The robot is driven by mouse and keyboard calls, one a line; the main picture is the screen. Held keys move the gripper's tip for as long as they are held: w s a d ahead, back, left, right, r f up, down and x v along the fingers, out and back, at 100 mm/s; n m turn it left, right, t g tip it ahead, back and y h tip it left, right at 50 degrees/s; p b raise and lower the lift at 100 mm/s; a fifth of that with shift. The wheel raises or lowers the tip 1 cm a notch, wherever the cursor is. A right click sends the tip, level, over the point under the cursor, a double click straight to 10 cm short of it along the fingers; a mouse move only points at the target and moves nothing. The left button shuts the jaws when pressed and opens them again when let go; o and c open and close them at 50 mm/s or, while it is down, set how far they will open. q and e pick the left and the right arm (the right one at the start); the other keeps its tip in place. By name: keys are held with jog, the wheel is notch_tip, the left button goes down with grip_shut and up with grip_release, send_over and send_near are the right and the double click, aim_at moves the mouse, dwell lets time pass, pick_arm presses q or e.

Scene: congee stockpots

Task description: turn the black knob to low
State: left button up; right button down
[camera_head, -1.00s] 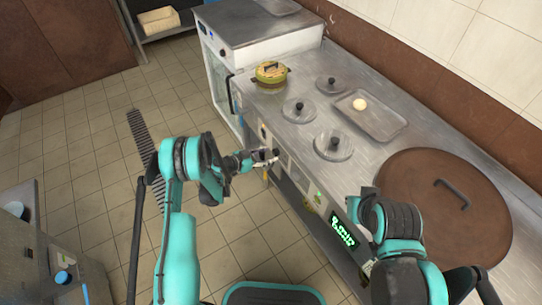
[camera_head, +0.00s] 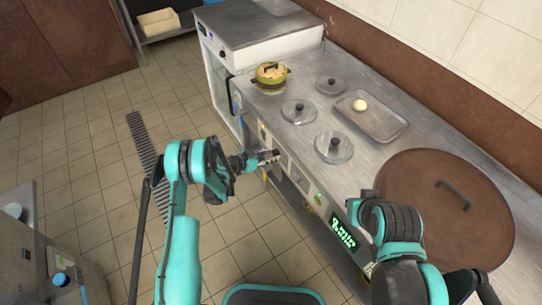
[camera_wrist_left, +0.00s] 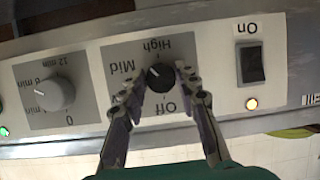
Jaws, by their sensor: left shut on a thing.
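The black knob (camera_wrist_left: 160,77) is on the front panel in the left wrist view, which shows the panel upside down. Labels High, Mid and Off are readable around it; another label at its lower left is mostly covered by a finger. A small light mark shows on the knob's upper left side, toward Mid and High. My left gripper (camera_wrist_left: 161,80) has a finger on each side of the knob and is shut on it. In the head view my left gripper (camera_head: 268,156) is at the counter's front panel, and the knob is hidden there. My right gripper is not visible.
Above, the counter holds pot lids (camera_head: 334,147), a tray (camera_head: 385,127) and a large brown lid (camera_head: 430,220).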

pick_arm(q)
jog(key=shift+w+a+n+g+h, duration=0.1)
jog(key=shift+n+g+h, duration=0.45)
jog(key=shift+n, duration=0.55)
jog(key=shift+w+n+g+h, duration=0.1)
jog(key=shift+n+g+h, duration=0.4)
jog(key=shift+n, duration=0.6)
jog(key=shift+g, duration=0.25)
jog(key=o, duration=1.2)
jog(key=shift+c, duration=0.2)
jog(key=v, duration=1.2)
jog(key=shift+s+f, duration=0.1)
jog(key=shift+s, duration=0.05)
